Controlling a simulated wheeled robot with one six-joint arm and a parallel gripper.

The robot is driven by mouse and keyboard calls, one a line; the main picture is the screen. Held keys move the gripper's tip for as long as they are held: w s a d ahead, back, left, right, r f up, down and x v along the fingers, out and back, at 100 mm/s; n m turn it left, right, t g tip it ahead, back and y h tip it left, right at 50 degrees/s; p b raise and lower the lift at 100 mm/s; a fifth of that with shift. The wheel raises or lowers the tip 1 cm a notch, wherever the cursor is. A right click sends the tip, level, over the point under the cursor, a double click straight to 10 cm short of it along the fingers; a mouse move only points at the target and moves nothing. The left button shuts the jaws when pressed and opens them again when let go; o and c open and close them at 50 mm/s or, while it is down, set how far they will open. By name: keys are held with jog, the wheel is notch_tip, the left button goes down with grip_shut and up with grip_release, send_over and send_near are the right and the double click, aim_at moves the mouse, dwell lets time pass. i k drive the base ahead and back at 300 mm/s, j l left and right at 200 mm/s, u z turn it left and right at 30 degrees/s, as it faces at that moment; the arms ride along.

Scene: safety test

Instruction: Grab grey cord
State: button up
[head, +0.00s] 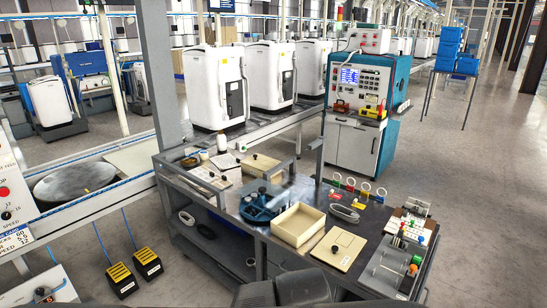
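A grey oblong loop that looks like a coiled cord (345,212) lies flat on the dark workbench (300,187), right of the open cream box (299,226). A pale coil (187,218) and a darker coil (206,231) lie on the bench's lower shelf at left; their exact colours are hard to tell in the shade. My gripper cannot be made out. Dark rounded parts at the bottom edge seem to be my own body. Nothing is seen touching the grey loop.
A blue round fixture (262,202) stands left of the box. A cream lid with a knob (338,249) lies in front. A grey device with coloured knobs (396,266) fills the right end. Open floor lies right.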

aim_at(354, 215)
jog(key=z, duration=0.8)
jog(key=i+j+u, duration=0.25)
jog(key=i, duration=0.2)
jog(key=i+j+u, duration=0.25)
jog(key=i, duration=0.25)
jog(key=i+u, duration=0.2)
jog(key=i, duration=0.25)
